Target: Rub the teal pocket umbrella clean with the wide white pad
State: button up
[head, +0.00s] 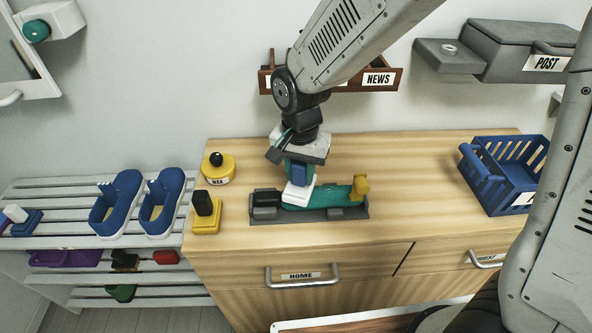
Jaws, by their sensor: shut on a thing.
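The teal pocket umbrella (331,195) lies lengthwise in a dark grey cradle (352,213) on the wooden cabinet top. A yellow piece is at its right end and a black piece at its left. My gripper (299,163) points down over the left-middle part of the umbrella. It is shut on the blue grip of the wide white pad (297,193). The pad sits at the umbrella's teal body and appears to touch it, slightly tilted. It hides part of the teal surface beneath. The fingertips are partly hidden by my wrist.
A yellow wax tin (218,175) and a yellow block with a black handle (206,212) stand left of the cradle. A blue basket (503,178) is at the right. Blue shoes (117,205) stand on the slatted rack. The cabinet top between cradle and basket is clear.

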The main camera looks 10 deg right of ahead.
jog(key=shift+d+f, duration=0.1)
jog(key=shift+d, duration=0.4)
jog(key=shift+a, duration=0.15)
jog(key=shift+a, duration=0.8)
jog(key=shift+d, duration=0.15)
jog(key=shift+s+d, duration=0.1)
jog(key=shift+d, duration=0.7)
jog(key=shift+f, duration=0.1)
jog(key=shift+a, duration=0.1)
